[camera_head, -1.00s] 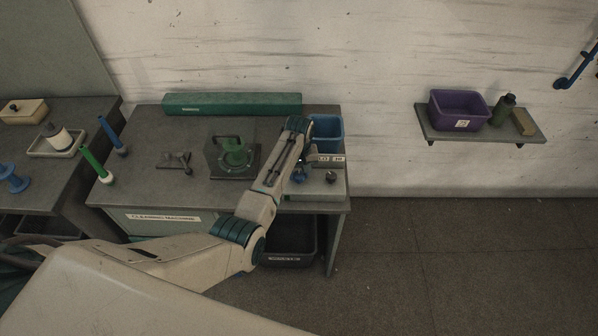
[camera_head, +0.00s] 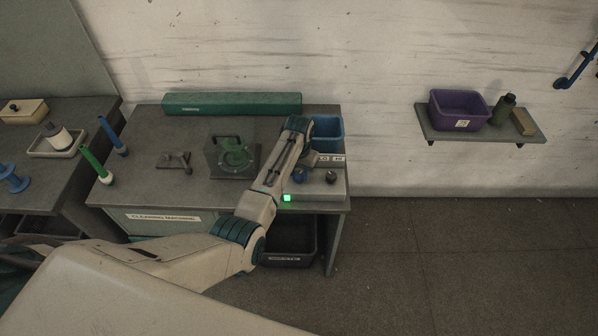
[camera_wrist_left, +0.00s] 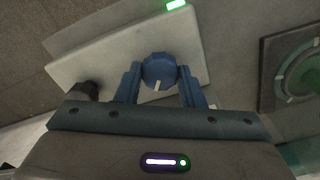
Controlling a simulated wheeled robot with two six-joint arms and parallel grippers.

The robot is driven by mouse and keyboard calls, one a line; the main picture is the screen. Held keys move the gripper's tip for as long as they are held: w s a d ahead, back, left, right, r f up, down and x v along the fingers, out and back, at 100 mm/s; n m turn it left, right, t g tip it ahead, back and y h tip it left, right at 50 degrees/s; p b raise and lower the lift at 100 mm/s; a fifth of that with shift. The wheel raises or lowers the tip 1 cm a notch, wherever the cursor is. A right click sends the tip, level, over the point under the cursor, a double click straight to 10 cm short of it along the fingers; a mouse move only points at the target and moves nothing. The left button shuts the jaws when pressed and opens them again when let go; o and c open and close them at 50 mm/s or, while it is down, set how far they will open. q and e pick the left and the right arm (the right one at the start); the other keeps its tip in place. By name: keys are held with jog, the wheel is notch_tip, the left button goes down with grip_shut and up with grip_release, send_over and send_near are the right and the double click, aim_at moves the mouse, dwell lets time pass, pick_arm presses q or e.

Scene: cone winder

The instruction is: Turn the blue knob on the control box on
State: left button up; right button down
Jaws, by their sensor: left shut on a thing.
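The control box (camera_head: 318,190) is a pale box on the front right of the cleaning machine table. The blue knob (camera_head: 301,175) is on its top, next to a dark knob (camera_head: 331,177). A green light (camera_head: 287,198) glows at the box's front left corner. My left gripper reaches down over the box, and its fingers are partly hidden by the arm in the head view. In the left wrist view my left gripper (camera_wrist_left: 160,88) is shut on the blue knob (camera_wrist_left: 159,70), one finger on each side. The knob has a white mark. My right gripper is not in view.
A blue bin (camera_head: 327,132) stands behind the box. A green machine part on a dark plate (camera_head: 221,172) and a long green case (camera_head: 232,104) are also on the table. A dark bin (camera_head: 289,259) is below the table.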

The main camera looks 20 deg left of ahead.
aim_at(299, 175)
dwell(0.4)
pick_arm(q)
jog(key=o, duration=1)
notch_tip(299, 175, up, 11)
jog(key=b, duration=0.3)
